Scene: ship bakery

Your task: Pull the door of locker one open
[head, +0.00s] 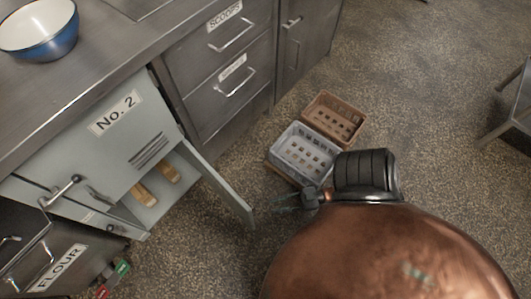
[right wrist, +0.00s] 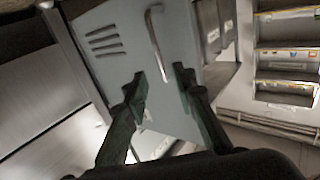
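A grey-green locker stands under the counter. Its upper door (head: 112,140), labelled "No. 2", is shut. Below it, another door (head: 218,188) stands swung outward, showing the inside of its compartment with two tan objects (head: 145,193) on the floor. Its label is not visible. My right gripper (head: 285,204) is small and partly hidden by my copper arm, close to that door's free edge. In the right wrist view, the two fingers (right wrist: 160,84) are spread apart before a door face with vent slots. The low end of a bar handle (right wrist: 155,42) shows between and beyond the fingertips; contact is unclear.
A grey crate (head: 305,152) and a brown crate (head: 334,118) sit on the floor beyond my gripper. A flour bin (head: 60,265) is at lower left. Drawers (head: 232,80) line the counter (head: 100,65).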

